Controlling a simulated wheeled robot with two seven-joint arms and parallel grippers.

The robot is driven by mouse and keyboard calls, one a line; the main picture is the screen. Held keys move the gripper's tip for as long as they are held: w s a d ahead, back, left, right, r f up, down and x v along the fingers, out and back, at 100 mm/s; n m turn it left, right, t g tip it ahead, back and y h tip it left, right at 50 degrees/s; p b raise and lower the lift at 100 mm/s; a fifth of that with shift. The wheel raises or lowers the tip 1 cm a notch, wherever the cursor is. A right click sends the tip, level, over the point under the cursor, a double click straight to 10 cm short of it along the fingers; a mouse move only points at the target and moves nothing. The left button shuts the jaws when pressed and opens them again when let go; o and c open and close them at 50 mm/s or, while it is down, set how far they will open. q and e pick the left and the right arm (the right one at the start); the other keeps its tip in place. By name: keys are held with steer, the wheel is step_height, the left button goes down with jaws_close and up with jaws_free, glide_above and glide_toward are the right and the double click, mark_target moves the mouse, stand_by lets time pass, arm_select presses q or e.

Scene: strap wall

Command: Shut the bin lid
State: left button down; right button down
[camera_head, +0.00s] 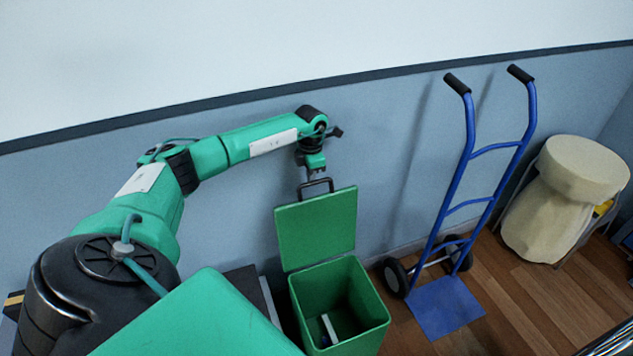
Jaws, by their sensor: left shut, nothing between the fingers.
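The green bin (367,310) stands on the floor by the wall, with a small white object visible inside. Its green lid (315,229) is open, standing up at the back edge of the bin. A dark handle (316,184) is on the lid's upper edge. My left gripper (317,178) points down from above, right at the handle. Its fingers are shut with nothing held between them. I cannot tell whether they touch the handle. My right gripper is out of view.
A blue hand truck (463,208) leans close to the right of the bin. A cream padded stool or sack-like item (563,196) stands farther right. A dark surface (252,286) lies left of the bin. Wooden floor is clear at the lower right.

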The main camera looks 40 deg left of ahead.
mark_target(315, 184)
arm_select(q)
steer(key=shift+s+d+f+p, duration=0.1)
steer(key=shift+s+d+p, duration=0.3)
steer(key=shift+d, duration=0.3)
steer(key=shift+s+d+f+p, duration=0.1)
steer(key=shift+s+d+p, duration=0.25)
steer(key=shift+d, duration=0.3)
steer(key=shift+s+d+f+p, duration=0.15)
steer(key=shift+s+d+p, duration=0.25)
steer(key=shift+d, duration=0.5)
steer(key=shift+s+d+f+p, duration=0.15)
steer(key=shift+s+d+p, duration=0.25)
steer(key=shift+d, duration=0.45)
steer(key=shift+s+d+f+p, duration=0.2)
steer(key=shift+s+d, duration=0.3)
steer(key=shift+d, duration=0.4)
steer(key=s+d+f+p, duration=0.1)
steer(key=s+d+p, duration=0.1)
steer(key=s+d, duration=0.3)
steer(key=shift+d+f, duration=0.3)
steer(key=shift+d, duration=2.1)
step_height(315, 184, up, 8)
steer(key=p, duration=0.5)
